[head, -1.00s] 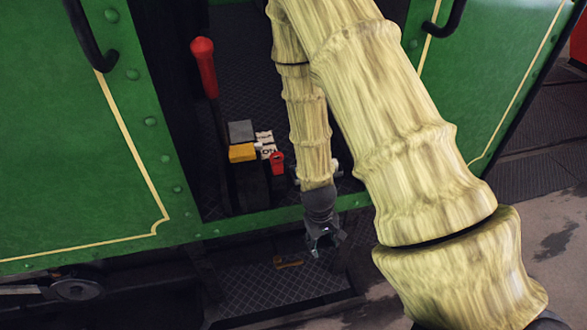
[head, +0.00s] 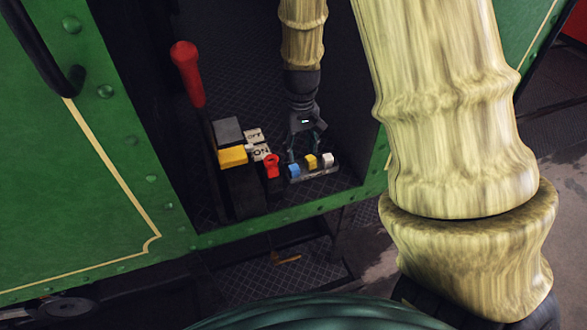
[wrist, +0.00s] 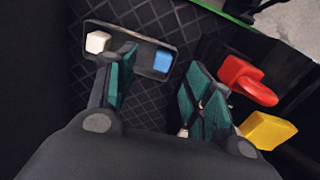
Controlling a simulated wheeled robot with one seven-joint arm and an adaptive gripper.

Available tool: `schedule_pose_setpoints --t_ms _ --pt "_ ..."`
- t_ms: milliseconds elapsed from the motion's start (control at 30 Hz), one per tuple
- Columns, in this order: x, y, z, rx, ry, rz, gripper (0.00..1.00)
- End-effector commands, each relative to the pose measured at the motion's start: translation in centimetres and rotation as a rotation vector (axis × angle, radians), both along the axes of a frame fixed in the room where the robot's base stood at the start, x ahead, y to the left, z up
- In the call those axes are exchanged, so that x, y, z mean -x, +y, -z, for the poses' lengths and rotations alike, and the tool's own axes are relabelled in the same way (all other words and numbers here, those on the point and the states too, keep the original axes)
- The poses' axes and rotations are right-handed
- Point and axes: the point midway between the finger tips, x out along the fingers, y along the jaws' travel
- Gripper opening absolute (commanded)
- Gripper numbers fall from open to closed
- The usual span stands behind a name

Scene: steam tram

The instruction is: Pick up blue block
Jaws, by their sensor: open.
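The blue block (head: 294,170) sits at the left end of a small grey tray (head: 318,175) on the tram's dark floor, beside a yellow block (head: 311,161) and a white block (head: 327,160). In the wrist view the blue block (wrist: 162,62) is at the tray's right end and the white block (wrist: 98,42) at its left end; the yellow block is hidden behind a finger there. My gripper (head: 306,152) is open and empty, just above and behind the tray. In the wrist view my gripper (wrist: 160,85) has its fingers spread, with the blue block showing between them.
A red handle (head: 271,166) and a yellow lever end (head: 233,156) stand left of the tray, by the ON/OFF plates (head: 258,143). A tall red-gripped lever (head: 188,72) rises farther left. Green side panels (head: 75,170) frame the doorway.

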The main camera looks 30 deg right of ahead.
Motion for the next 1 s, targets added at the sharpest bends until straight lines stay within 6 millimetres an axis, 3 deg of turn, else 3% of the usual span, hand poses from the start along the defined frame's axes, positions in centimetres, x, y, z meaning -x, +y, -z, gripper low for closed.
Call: schedule_pose_setpoints --t_ms 200,567,1000 --pt "-0.2 0.3 2.4 0.001 0.002 -0.005 0.52" --pt "-0.1 0.3 3.9 0.001 0.001 -0.003 0.52" --pt "-0.4 0.6 7.7 0.0 0.001 0.0 0.52"
